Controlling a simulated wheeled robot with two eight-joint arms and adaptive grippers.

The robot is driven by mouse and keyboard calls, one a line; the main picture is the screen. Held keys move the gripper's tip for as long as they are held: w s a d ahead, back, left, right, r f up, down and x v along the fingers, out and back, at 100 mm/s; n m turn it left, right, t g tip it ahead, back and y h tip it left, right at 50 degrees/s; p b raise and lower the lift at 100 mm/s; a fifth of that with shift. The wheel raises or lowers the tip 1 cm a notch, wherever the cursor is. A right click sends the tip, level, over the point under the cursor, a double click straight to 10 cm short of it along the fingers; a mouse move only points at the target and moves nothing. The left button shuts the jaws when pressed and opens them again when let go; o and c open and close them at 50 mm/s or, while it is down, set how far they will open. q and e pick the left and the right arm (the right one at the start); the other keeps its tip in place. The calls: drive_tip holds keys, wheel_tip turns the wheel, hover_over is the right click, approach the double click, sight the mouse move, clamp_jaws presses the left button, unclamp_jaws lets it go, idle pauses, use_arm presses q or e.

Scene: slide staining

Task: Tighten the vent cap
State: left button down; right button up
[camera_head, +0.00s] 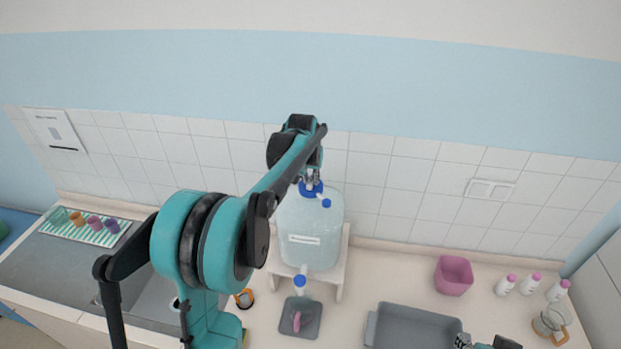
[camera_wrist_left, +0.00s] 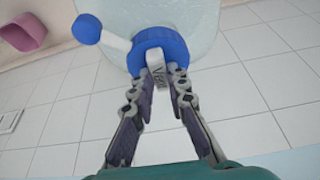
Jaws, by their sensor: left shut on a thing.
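A large clear carboy (camera_head: 310,232) stands on a white stand against the tiled wall. On its top is a blue cap (camera_wrist_left: 163,47) with a white tab (camera_wrist_left: 158,69) lettered "Vent"; the cap also shows in the head view (camera_head: 307,194). My left gripper (camera_wrist_left: 160,84) is above the carboy, its fingers shut on the white tab from both sides. A smaller blue cap (camera_wrist_left: 87,28) sits at the end of a white side tube beside the cap. The fingertips partly cover the tab and the cap's near edge. Part of my right arm shows at the bottom edge; its jaws are unclear.
Below the carboy are a blue-topped spigot (camera_head: 299,282) and a small grey tray (camera_head: 289,327). A grey basin (camera_head: 425,322), pink container (camera_head: 454,276), several pink-capped bottles (camera_head: 505,285) and a glass jug (camera_head: 544,329) stand right. Colored cups (camera_head: 94,221) on a striped mat stand left.

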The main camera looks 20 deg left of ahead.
use_arm(q)
drive_tip(key=m+b, duration=0.1)
drive_tip(key=m, duration=0.1)
drive_tip(key=m+h+b, duration=0.1)
drive_tip(key=m, duration=0.1)
drive_tip(key=shift+a+h, duration=0.15)
drive_tip(key=shift+h, duration=0.15)
drive_tip(key=m, duration=0.2)
drive_tip(key=m+h+b, duration=0.1)
drive_tip(key=m, duration=0.1)
drive_tip(key=shift+w+a+m+h, duration=0.1)
drive_tip(key=shift+m+h, duration=0.2)
drive_tip(key=m+g+h+b, duration=0.1)
drive_tip(key=m, duration=0.3)
drive_tip(key=shift+a+m, duration=0.1)
drive_tip(key=shift+m, duration=0.2)
drive_tip(key=m+g+h, duration=0.1)
drive_tip(key=m+g, duration=0.1)
drive_tip(key=m, duration=0.2)
drive_tip(key=shift+w+p, duration=0.15)
drive_tip(key=shift+p, duration=0.15)
drive_tip(key=shift+m, duration=0.3)
drive_tip(key=c, duration=1.5)
unclamp_jaws()
